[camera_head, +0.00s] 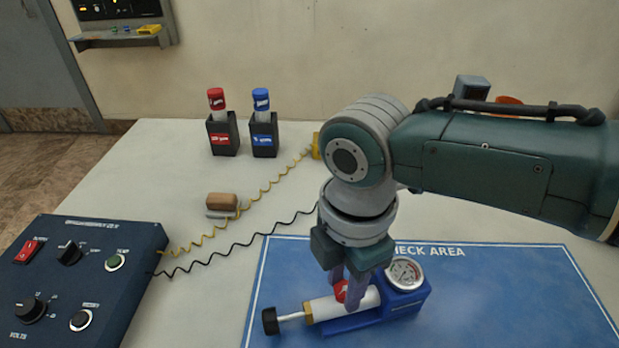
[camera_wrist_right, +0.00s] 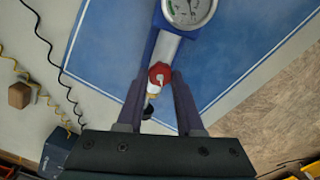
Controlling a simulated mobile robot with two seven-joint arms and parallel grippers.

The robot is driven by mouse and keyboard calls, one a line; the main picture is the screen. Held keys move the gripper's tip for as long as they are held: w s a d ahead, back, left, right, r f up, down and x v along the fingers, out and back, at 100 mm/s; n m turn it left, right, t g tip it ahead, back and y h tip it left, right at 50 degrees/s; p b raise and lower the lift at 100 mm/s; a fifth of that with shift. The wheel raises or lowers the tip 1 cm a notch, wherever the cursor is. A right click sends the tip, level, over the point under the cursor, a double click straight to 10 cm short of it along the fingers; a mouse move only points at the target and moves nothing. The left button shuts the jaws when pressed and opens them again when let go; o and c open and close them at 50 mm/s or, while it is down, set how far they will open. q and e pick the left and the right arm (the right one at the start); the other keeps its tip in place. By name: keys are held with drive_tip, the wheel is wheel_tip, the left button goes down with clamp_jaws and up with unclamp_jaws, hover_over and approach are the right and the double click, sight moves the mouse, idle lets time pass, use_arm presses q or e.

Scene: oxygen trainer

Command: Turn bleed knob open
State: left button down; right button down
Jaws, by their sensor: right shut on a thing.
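The red bleed knob (camera_head: 341,291) sits on top of a white-barrelled hand pump (camera_head: 325,308) with a blue body. In the right wrist view the knob (camera_wrist_right: 160,74) has a white mark on its face and lies between my fingers. My right gripper (camera_head: 348,296) points down from above and is shut on the knob. The round pressure gauge (camera_head: 404,273) is at the pump's right end; it also shows in the wrist view (camera_wrist_right: 190,9). The pump's black handle (camera_head: 270,320) is at its left end. My left gripper is not in view.
The pump lies on a blue check-area mat (camera_head: 480,285). A dark blue control box (camera_head: 90,265) stands at the left, with coiled yellow and black leads. Behind are a brown block (camera_head: 221,201) and two black holders with red-capped (camera_head: 217,100) and blue-capped (camera_head: 261,100) tubes.

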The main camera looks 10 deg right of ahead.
sight(343, 290)
drive_tip(key=shift+n, duration=0.3)
drive_tip(key=c, duration=0.5)
unclamp_jaws()
drive_tip(key=shift+c, duration=0.2)
drive_tip(key=shift+r, duration=0.1)
wheel_tip(343, 290, up, 10)
drive_tip(key=p, duration=0.2)
